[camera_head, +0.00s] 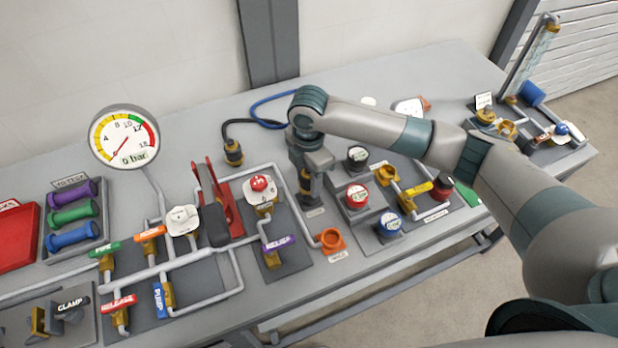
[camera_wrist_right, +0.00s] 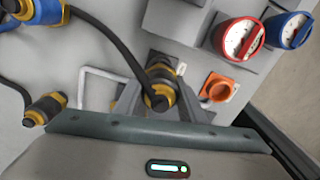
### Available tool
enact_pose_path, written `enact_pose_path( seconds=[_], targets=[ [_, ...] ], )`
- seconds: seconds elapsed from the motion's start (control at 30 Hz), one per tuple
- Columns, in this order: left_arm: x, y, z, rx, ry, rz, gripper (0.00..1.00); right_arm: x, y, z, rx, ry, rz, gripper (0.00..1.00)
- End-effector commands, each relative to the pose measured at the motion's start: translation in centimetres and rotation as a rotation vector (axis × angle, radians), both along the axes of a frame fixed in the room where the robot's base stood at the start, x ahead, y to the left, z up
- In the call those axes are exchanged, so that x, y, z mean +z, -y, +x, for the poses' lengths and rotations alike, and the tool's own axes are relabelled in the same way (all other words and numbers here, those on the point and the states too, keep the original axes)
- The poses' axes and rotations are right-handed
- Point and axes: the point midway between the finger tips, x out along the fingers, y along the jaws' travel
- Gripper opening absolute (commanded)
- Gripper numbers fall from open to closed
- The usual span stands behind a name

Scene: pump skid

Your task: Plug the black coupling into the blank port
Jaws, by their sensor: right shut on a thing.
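My right gripper (camera_head: 309,182) points down in the middle of the bench and is shut on the black coupling (camera_wrist_right: 160,85), which has brass-yellow bands. A black hose runs from the coupling to the upper left in the wrist view. The coupling is upright over a small dark base plate with a pale label (camera_head: 315,212). I cannot read the label or tell whether the coupling is seated. Its lower end and any blank port there are hidden. An orange square port (camera_head: 331,240) is open and empty, just right of the gripper. My left gripper is out of view.
Another black-and-yellow coupling (camera_head: 233,152) stands to the left. A blue hose (camera_head: 268,100) lies behind. Pipes, a red-framed lever (camera_head: 217,200) and a purple-tagged valve (camera_head: 277,245) crowd the left.

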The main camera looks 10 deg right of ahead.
Motion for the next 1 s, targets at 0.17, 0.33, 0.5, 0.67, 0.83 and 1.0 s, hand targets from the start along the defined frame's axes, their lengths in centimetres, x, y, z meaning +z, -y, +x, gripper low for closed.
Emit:
enact_pose_path(
  seconds=[0.17,0.33,0.5,0.67,0.83,1.0],
  targets=[
    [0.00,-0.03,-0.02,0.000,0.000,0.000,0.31,-0.03,-0.01,0.00,0.000,0.000,0.000,0.10],
    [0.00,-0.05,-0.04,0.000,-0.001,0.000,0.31,-0.03,-0.01,-0.01,0.000,0.000,0.000,0.10],
    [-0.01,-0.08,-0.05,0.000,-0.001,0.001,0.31,-0.03,-0.01,-0.01,0.000,-0.001,0.000,0.10],
    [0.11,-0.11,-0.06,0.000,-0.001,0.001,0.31,0.02,0.00,-0.01,0.000,-0.001,0.000,0.10],
    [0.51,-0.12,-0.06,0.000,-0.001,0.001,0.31,0.09,0.00,0.00,0.000,-0.001,0.000,0.10],
    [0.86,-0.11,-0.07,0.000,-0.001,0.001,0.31,0.07,0.01,0.00,0.000,-0.001,0.000,0.10]
  ],
)
